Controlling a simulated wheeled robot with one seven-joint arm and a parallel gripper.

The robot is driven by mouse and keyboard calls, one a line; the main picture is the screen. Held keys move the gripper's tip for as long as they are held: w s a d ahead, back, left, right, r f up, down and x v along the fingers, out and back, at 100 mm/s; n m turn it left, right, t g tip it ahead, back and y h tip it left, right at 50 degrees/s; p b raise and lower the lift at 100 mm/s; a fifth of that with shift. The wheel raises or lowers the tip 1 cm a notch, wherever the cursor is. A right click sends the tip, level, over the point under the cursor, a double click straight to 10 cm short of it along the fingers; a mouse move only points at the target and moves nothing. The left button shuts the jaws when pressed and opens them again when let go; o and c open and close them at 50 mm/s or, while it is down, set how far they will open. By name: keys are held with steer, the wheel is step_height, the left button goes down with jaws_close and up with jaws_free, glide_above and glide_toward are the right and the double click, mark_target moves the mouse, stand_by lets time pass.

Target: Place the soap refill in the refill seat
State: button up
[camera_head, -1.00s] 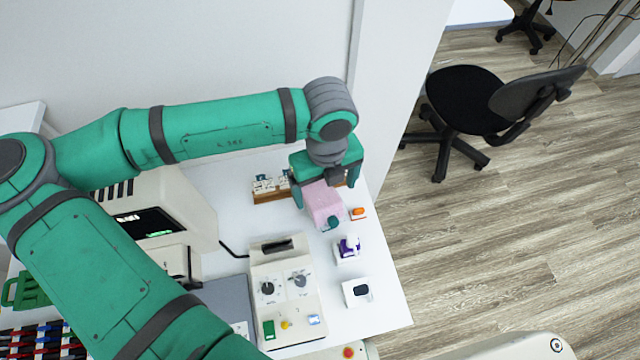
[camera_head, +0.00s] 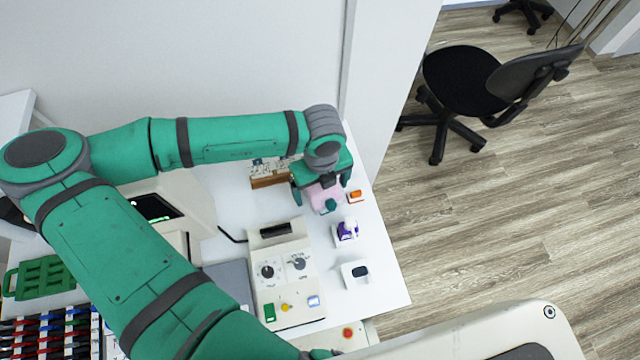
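A pink pouch-like pack with a teal cap, apparently the soap refill (camera_head: 322,197), stands on the white table near its right edge. My gripper (camera_head: 321,188) is over it, with fingers on either side, the left one appearing slightly apart from it. The gripper looks open and hides the pack's upper and rear part. A small white holder with a dark slot (camera_head: 364,283), possibly the refill seat, lies nearer the front. Another white holder (camera_head: 346,243) bears a purple and white item. I cannot tell for sure which is the seat.
An orange piece on a white base (camera_head: 355,196) is close right of the pack. A wooden rack (camera_head: 268,182) is behind left. A beige device with knobs (camera_head: 284,283) stands left of the holders.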

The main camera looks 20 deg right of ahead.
steer(key=shift+f, duration=0.1)
steer(key=shift+c, duration=0.7)
steer(key=c, duration=1.1)
steer(key=shift+c, duration=0.2)
